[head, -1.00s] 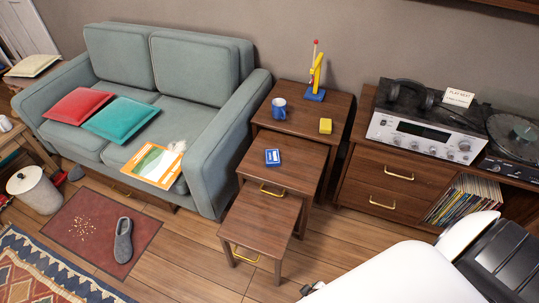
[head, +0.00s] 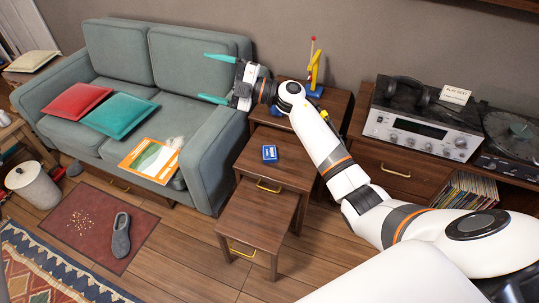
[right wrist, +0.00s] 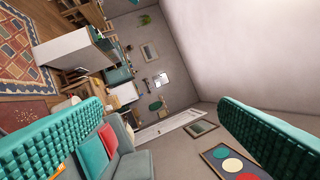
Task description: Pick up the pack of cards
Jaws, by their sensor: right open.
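The pack of cards appears to be the small blue box with a white mark (head: 269,154), lying flat on the middle table of a stepped wooden set (head: 290,176). My right gripper (head: 204,77) reaches in over the sofa's right side, up and to the left of the box. Its two teal fingers point left, spread wide and empty. In the right wrist view the open fingers (right wrist: 165,120) frame the far room, and the box is not seen there. My left gripper is not in view.
A grey-green sofa (head: 190,100) stands left. A cabinet with a stereo (head: 420,130) stands right. The lowest table top (head: 258,210) is bare.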

